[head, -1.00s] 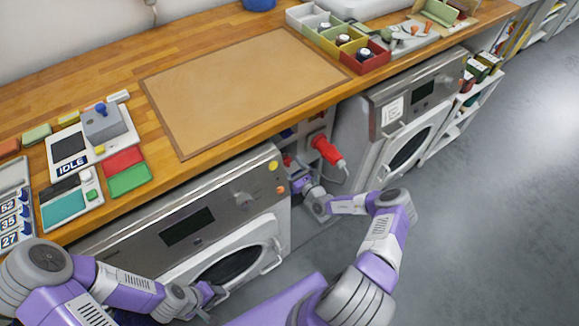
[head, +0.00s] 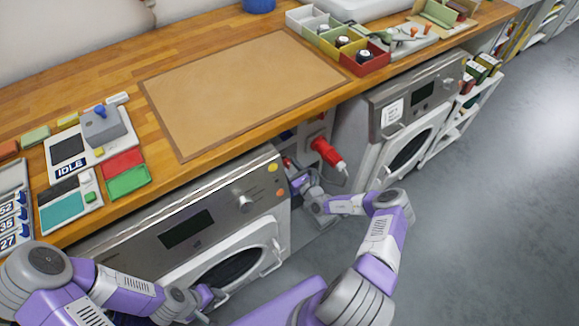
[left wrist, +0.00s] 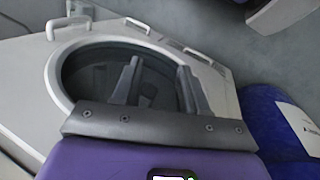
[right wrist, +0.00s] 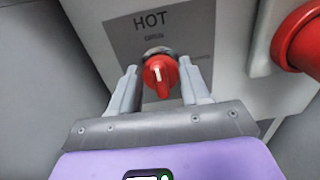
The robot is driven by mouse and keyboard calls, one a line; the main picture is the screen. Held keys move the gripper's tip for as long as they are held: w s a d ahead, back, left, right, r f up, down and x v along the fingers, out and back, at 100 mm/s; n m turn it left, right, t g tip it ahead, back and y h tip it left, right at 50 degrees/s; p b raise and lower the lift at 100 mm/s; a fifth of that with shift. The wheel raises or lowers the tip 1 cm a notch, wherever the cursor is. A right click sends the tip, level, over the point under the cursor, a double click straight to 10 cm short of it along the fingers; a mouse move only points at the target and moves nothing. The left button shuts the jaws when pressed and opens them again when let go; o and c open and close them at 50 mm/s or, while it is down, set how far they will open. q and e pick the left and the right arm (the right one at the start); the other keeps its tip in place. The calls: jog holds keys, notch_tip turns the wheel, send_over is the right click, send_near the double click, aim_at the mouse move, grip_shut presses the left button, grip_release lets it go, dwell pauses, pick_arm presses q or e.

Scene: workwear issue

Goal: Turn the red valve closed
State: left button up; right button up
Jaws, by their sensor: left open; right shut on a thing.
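The red valve (right wrist: 160,77) is a small round knob with a white mark, on a grey plate (right wrist: 185,30) labelled HOT in the right wrist view. The mark points nearly straight up in that picture. My right gripper (right wrist: 159,68) has its fingers on either side of the knob and is shut on it. In the head view my right gripper (head: 299,182) reaches into the gap between the two machines, and the knob is hard to make out there. My left gripper (head: 214,294) is open and empty before the left machine's round door; its fingers show in the left wrist view (left wrist: 160,70).
A large red plug-like fitting (head: 327,154) sticks out just right of my right gripper, and also shows in the right wrist view (right wrist: 300,38). Front-loading machines stand left (head: 188,229) and right (head: 410,93) of the gap. The wooden counter (head: 75,90) overhangs above.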

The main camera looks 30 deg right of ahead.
jog(key=m+p, duration=0.1)
jog(key=m, duration=0.2)
jog(key=shift+m, duration=0.4)
jog(key=m, duration=0.4)
jog(key=m+b, duration=0.1)
jog(key=m, duration=0.8)
jog(key=shift+d+f+m, duration=0.15)
jog(key=shift+f+m, duration=0.2)
jog(key=shift+m, duration=0.05)
jog(key=o, duration=1)
jog(key=shift+r, duration=0.1)
